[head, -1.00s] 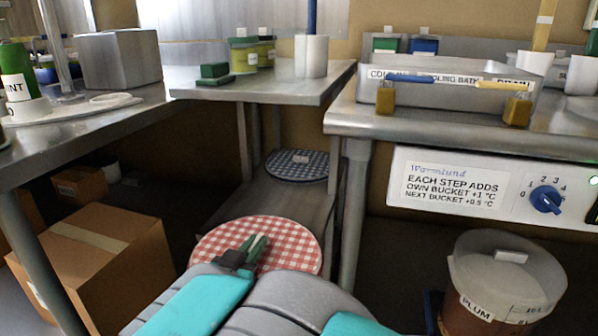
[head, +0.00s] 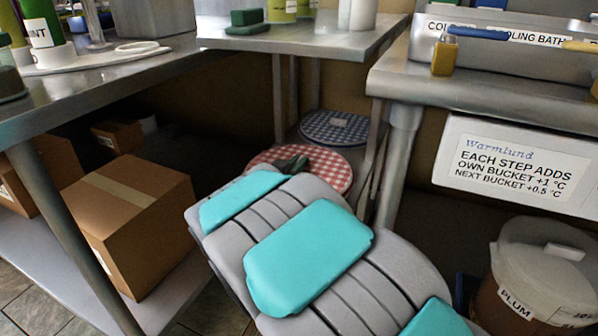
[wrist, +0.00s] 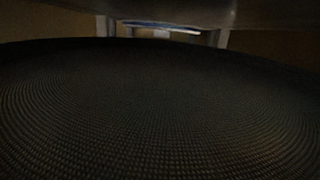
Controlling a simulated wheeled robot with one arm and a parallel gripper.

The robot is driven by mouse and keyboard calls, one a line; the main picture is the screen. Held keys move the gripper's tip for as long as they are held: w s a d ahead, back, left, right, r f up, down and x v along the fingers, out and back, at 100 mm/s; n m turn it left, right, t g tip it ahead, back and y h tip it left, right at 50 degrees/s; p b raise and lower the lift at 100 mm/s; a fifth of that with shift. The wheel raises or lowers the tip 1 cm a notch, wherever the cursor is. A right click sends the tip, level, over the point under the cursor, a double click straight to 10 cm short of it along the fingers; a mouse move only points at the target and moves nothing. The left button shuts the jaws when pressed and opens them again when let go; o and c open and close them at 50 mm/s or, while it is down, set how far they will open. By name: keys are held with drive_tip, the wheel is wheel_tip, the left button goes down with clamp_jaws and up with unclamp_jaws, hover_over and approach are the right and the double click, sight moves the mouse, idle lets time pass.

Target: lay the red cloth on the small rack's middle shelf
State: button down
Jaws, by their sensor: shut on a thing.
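The red cloth (head: 328,172) is a round red-and-white checked piece, held out flat at the front of the small rack (head: 330,36). My gripper (head: 291,164) is shut on it near its middle; my own arm hides the near part of the cloth. A blue checked round cloth (head: 335,127) lies on a shelf under the rack's top, just behind the red one. I cannot tell whether the red cloth touches that shelf. In the wrist view a dark, finely woven round surface, apparently the red cloth (wrist: 160,110), fills most of the picture.
A metal table (head: 110,72) stands at left, with cardboard boxes (head: 140,215) below it. At right is a counter (head: 480,100) with a cooling bath, and a bucket marked PLUM (head: 540,285) beneath. The rack's legs stand close on both sides of the cloths.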

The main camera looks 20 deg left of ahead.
drive_tip(key=shift+w+a, duration=0.2)
drive_tip(key=shift+w, duration=0.8)
wheel_tip(320, 180, down, 4)
drive_tip(key=shift+w+r+b, duration=0.1)
drive_tip(key=shift+b, duration=0.5)
drive_tip(key=c, duration=0.9)
unclamp_jaws()
drive_tip(key=shift+r, duration=0.1)
drive_tip(key=s, duration=0.4)
drive_tip(key=s+r+p, duration=0.1)
drive_tip(key=s, duration=0.3)
drive_tip(key=s+a, duration=0.1)
drive_tip(key=s, duration=0.3)
drive_tip(key=shift+r, duration=0.25)
